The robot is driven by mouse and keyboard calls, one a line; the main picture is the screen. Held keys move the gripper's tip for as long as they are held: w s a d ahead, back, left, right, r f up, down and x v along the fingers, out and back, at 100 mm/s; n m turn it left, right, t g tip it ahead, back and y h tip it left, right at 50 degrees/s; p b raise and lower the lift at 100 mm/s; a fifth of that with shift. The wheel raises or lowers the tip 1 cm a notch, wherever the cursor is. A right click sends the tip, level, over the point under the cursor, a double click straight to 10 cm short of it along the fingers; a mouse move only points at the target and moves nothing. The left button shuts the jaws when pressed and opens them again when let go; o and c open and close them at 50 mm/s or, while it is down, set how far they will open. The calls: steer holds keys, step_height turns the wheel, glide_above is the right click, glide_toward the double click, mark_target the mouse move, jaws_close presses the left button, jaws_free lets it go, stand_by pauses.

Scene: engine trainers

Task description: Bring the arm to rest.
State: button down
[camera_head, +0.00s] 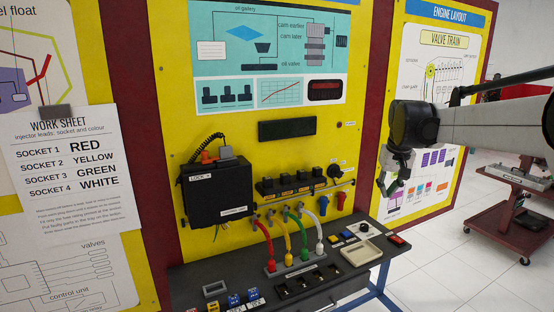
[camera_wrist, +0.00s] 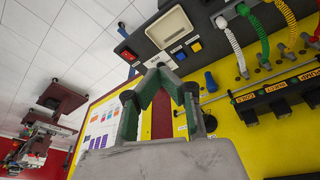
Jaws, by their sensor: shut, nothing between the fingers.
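My arm reaches in from the right edge in the head view, and my gripper (camera_head: 392,185) hangs at its end in front of the right part of the yellow trainer panel (camera_head: 365,120). In the wrist view my gripper (camera_wrist: 160,72) has its two green-grey fingers meeting at the tips with nothing between them. It is apart from the bench and the panel as far as I can tell. The red, yellow, green and white leads (camera_head: 291,240) stand in a row on the bench, left of my gripper, and curve up toward the injector row.
The dark bench (camera_head: 200,281) juts out below the panel, with a beige tray (camera_head: 359,252) and buttons at its right. A black box (camera_head: 217,188) is mounted left. A work sheet (camera_head: 70,175) hangs far left. A wheeled stand (camera_head: 512,208) is at the right; pale floor lies between.

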steer(key=s+a+r+t, duration=0.15)
steer(key=s+a, duration=0.25)
steer(key=s, duration=0.6)
steer(key=s+a+f+t+b, duration=0.1)
steer(key=s+a+f, duration=0.1)
steer(key=s, duration=0.6)
steer(key=s+a+f+b, duration=0.1)
steer(key=s+a+f, duration=0.2)
steer(key=s, duration=0.6)
steer(key=s+a+f+t+b, duration=0.1)
steer(key=s+a+f, duration=0.1)
steer(key=s+f, duration=0.4)
steer(key=s, duration=0.3)
steer(key=shift+s+a+f+n+t+y, duration=0.15)
steer(key=shift+s+a+n+t+y, duration=0.15)
steer(key=shift+a+t, duration=0.1)
